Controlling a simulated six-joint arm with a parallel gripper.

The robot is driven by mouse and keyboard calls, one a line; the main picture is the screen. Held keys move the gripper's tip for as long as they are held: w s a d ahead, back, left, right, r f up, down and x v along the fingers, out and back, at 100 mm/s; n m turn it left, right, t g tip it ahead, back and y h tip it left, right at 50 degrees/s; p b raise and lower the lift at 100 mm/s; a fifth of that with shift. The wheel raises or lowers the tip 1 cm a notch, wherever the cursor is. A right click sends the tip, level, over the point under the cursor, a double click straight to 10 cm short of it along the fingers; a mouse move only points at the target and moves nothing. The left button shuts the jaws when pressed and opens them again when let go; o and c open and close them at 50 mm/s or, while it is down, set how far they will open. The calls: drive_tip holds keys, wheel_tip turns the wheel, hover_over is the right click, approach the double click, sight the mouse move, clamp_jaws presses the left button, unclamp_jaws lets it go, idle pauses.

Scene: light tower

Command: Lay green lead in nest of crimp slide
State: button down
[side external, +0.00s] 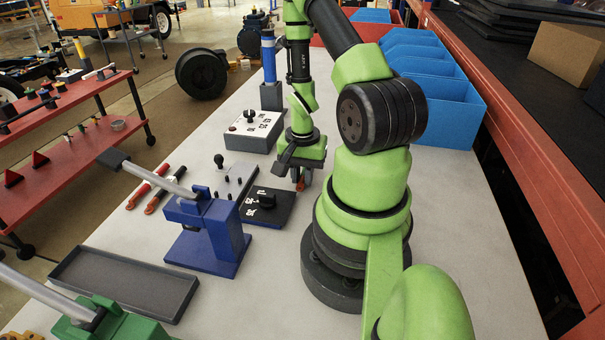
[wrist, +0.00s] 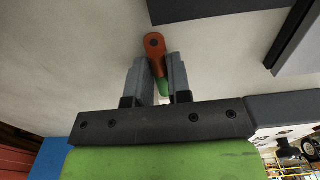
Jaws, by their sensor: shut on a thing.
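The green lead (wrist: 164,87) shows in the wrist view as a copper-orange lug with a hole and a short green sleeve. My gripper (wrist: 160,68) is shut on it, with the lug sticking out past the fingertips. In the side view my gripper (side external: 300,183) points down above the bench, right of the dark plates, and a little orange shows at its tip. I cannot tell which is the crimp slide; no nest is clear.
A blue lever press (side external: 207,232) stands in front of the plates. A red lead (side external: 148,187) and a black lead (side external: 165,188) lie left of it. A grey control box (side external: 252,133) is behind. An empty dark tray (side external: 124,282) lies front left. Blue bins (side external: 430,95) stand back right.

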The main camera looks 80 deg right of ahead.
drive_tip(key=shift+f, duration=0.1)
drive_tip(key=c, duration=1.1)
unclamp_jaws()
drive_tip(key=shift+o, duration=0.2)
drive_tip(key=w+a+r+n+t+h, duration=0.1)
drive_tip(key=w+a+r+n, duration=0.1)
drive_tip(key=r, duration=0.8)
drive_tip(key=w+a+r+n+t, duration=0.1)
drive_tip(key=w+a+r+n, duration=0.15)
drive_tip(key=r, duration=0.65)
drive_tip(key=a+r+n+t+y, duration=0.1)
drive_tip(key=a+r+n+t, duration=0.3)
drive_tip(key=a+r, duration=0.5)
drive_tip(key=a+n, duration=0.2)
drive_tip(key=a, duration=0.1)
drive_tip(key=shift+a+r, duration=0.35)
drive_tip(key=shift+r, duration=0.05)
drive_tip(key=shift+o, duration=0.7)
drive_tip(key=s+a+n, duration=0.1)
drive_tip(key=s+a+r+n+y, duration=0.1)
drive_tip(key=s+a+r+n+t+y, duration=0.1)
drive_tip(key=a, duration=0.1)
drive_tip(key=shift+s+r+n, duration=0.1)
drive_tip(key=shift+n, duration=0.15)
